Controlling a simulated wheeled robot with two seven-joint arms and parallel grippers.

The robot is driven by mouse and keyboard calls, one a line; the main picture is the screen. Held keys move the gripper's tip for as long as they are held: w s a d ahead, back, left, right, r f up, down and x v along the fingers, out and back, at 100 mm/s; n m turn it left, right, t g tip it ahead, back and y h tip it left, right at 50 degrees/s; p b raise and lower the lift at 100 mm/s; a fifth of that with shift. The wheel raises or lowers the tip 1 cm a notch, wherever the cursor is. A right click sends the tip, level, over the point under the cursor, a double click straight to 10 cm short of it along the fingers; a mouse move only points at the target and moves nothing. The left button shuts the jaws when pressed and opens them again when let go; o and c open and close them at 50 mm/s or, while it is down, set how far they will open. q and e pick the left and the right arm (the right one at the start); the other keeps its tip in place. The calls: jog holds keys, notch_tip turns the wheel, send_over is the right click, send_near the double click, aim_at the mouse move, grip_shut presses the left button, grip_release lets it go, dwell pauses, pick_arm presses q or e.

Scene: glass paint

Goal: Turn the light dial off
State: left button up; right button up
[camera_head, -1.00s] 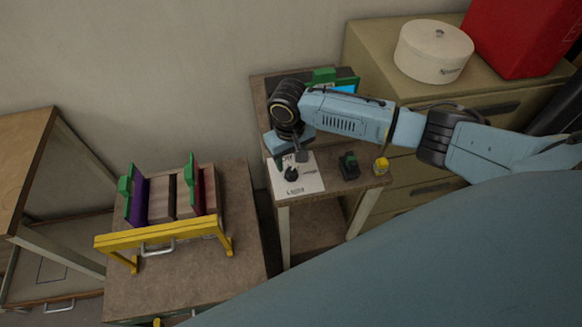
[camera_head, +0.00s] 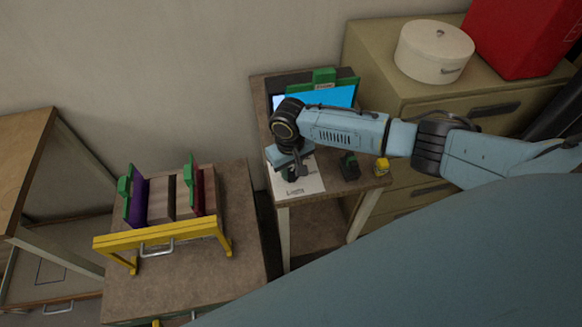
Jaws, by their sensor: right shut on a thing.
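The light dial (camera_head: 288,174) is a small dark knob on a white printed sheet (camera_head: 308,186) on the small brown table. It is mostly hidden under my right gripper (camera_head: 292,170). The right gripper reaches down onto the dial from above, its fingers closed around it. The exact finger contact is small and partly covered by the wrist. The left gripper is not in view.
A dark green block (camera_head: 349,166) and a yellow item (camera_head: 382,167) sit right of the sheet. A yellow-framed rack (camera_head: 160,235) stands on the left table. A white round box (camera_head: 433,52) sits on the cabinet.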

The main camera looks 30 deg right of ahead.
jog(key=shift+r+n+p, duration=0.1)
jog(key=shift+n+p, duration=0.55)
jog(key=shift+n, duration=0.15)
jog(key=shift+n+p, duration=0.7)
jog(key=shift+n, duration=0.5)
jog(key=shift+n+p, duration=0.45)
jog(key=shift+n, duration=0.75)
jog(key=shift+n+p, duration=0.3)
jog(key=shift+n, duration=0.9)
jog(key=o, duration=0.9)
jog(key=shift+o, duration=0.2)
